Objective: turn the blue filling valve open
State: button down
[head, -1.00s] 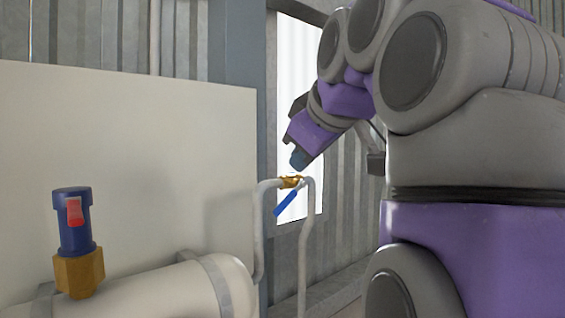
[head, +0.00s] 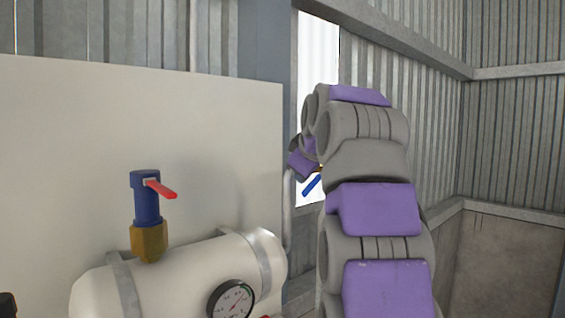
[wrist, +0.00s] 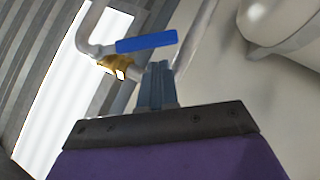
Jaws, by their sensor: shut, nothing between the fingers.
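The blue lever of the filling valve (head: 311,186) shows in the head view, slanting, just left of my arm. In the wrist view the blue lever (wrist: 147,42) lies nearly level above my fingers, beside the brass valve body (wrist: 115,67) on a pale pipe. My gripper (wrist: 157,68) has its two blue-grey fingers together with nothing held. The fingertips appear just below the lever in the picture; I cannot tell whether they touch it. In the head view my arm hides the fingertips and most of the brass body.
A cream tank (head: 190,270) with a pressure gauge (head: 232,299) stands at lower left. On it is a blue-and-brass fitting (head: 147,205) with a red lever (head: 160,188). A cream panel (head: 90,150) stands behind. Corrugated walls enclose the space at right.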

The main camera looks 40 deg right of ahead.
jog(key=shift+s+d+f+b, duration=0.3)
jog(key=shift+s+d+f, duration=0.05)
jog(key=shift+s+f, duration=0.2)
jog(key=shift+f, duration=0.1)
jog(key=shift+d+f+n+t+h+b, duration=0.2)
jog(key=shift+f+n+h+b, duration=0.35)
jog(key=shift+b, duration=1.05)
jog(key=shift+d+f+n+t+h+b, duration=0.1)
jog(key=shift+f+n+t+h+b, duration=0.35)
jog(key=shift+b, duration=1.15)
jog(key=shift+d+f+n+t+h+b, duration=0.1)
jog(key=shift+f+n+h+b, duration=0.2)
jog(key=shift+f+h+b, duration=0.85)
jog(key=shift+r+y+b, duration=0.35)
jog(key=shift+r, duration=0.3)
